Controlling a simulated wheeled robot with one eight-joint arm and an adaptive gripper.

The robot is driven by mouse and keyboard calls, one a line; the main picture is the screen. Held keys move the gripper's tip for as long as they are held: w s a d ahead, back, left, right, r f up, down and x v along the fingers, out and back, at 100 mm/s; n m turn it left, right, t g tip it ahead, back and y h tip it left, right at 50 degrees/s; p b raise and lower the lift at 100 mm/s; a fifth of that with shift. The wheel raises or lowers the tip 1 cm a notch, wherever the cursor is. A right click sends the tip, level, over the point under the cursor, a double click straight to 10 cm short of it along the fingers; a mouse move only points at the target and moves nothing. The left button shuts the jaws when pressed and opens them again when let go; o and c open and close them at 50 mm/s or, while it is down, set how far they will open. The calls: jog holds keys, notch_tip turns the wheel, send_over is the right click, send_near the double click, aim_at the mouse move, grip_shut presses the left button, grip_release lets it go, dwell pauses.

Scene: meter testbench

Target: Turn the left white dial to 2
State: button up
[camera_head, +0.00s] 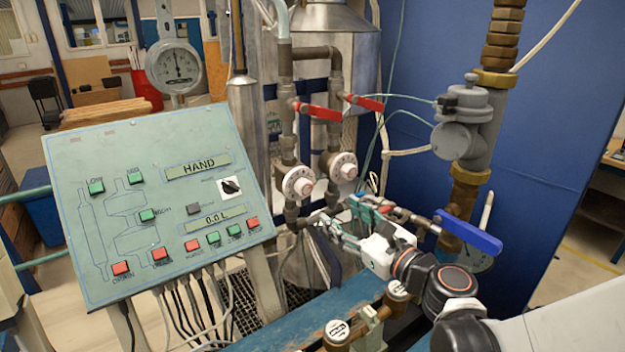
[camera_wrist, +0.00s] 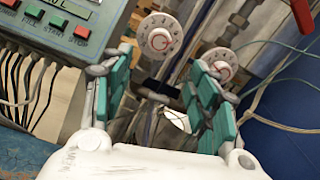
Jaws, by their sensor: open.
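The left white dial (camera_head: 298,182) is round, with markings around its rim and a red-and-white centre, on the left vertical pipe. It also shows in the wrist view (camera_wrist: 159,38), beyond and between the finger ends. The right white dial (camera_head: 344,167) sits on the neighbouring pipe and shows in the wrist view (camera_wrist: 219,63) near the right finger. My gripper (camera_head: 342,222) is open and empty, below and to the right of the left dial. In the wrist view my gripper (camera_wrist: 160,78) shows its teal pads wide apart, touching neither dial. The dial numbers are too small to read surely.
A green control panel (camera_head: 150,205) stands left of the pipes. Red lever handles (camera_head: 318,111) are above the dials. A blue lever (camera_head: 469,240) and a grey meter (camera_head: 462,122) are on the right. Loose cables (camera_wrist: 270,120) hang near the right finger.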

aim_at(307, 190)
jog(key=b+x, duration=0.1)
jog(key=x, duration=1.2)
jog(key=shift+w+a, duration=0.25)
jog(key=shift+c, duration=0.3)
jog(key=c, duration=1)
